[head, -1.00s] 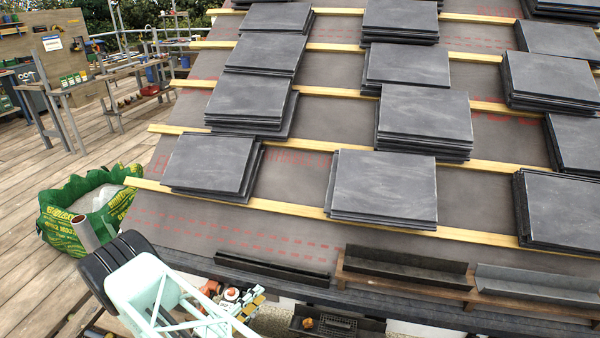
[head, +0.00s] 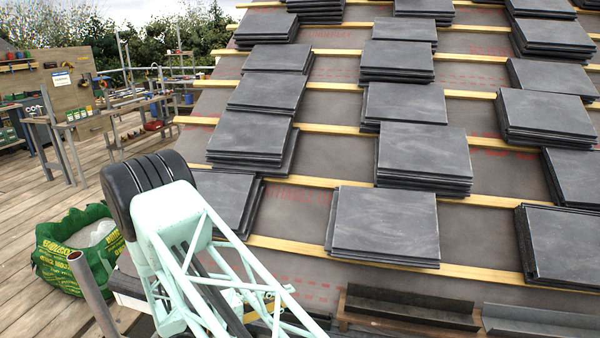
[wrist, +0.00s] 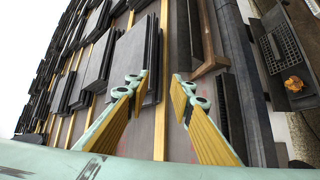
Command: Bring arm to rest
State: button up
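My gripper (wrist: 160,95) shows in the wrist view with its two yellow-padded fingers apart and nothing between them. It is in front of the roof slope, and I cannot tell its exact distance from it. In the head view my pale green arm (head: 190,235) rises at the lower left, its black-banded joint in front of a slate stack. The gripper itself is not visible in the head view. Stacks of dark slates (head: 385,228) lie on the wooden battens (head: 480,272) of the roof, and slate stacks (wrist: 130,60) also show in the wrist view.
A green bulk bag (head: 75,255) stands on the plank deck at the left. Workbenches (head: 100,115) with tools are behind it. Dark metal troughs (head: 412,308) run along the eave. A dark tray (wrist: 290,65) holding an orange item shows in the wrist view.

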jog(key=s+d+r+m+g+y, duration=0.2)
jog(key=s+d+r+g, duration=0.3)
jog(key=d+r, duration=0.65)
jog(key=s+d+r+m+g+y, duration=0.1)
jog(key=s+d+r+m+g, duration=0.2)
jog(key=s+d+r, duration=0.85)
jog(key=s+d+r+m+g+y, duration=0.1)
jog(key=s+d+r+y, duration=0.15)
jog(key=r, duration=0.35)
jog(key=s+d+r+y, duration=0.1)
jog(key=s+r+y, duration=0.1)
jog(key=s+r, duration=0.35)
jog(key=s+r+t+y, duration=0.2)
jog(key=s+r+y, duration=0.1)
jog(key=s, duration=0.6)
jog(key=s+r+m+t+y, duration=0.1)
jog(key=s+r+t+y, duration=0.1)
jog(key=s+r, duration=0.4)
jog(key=shift+s+a+r+m+t+y, duration=0.25)
jog(key=shift+s+y, duration=0.2)
jog(key=shift+s, duration=1.7)
jog(key=shift+s+d+f, duration=0.1)
jog(key=shift+d, duration=0.1)
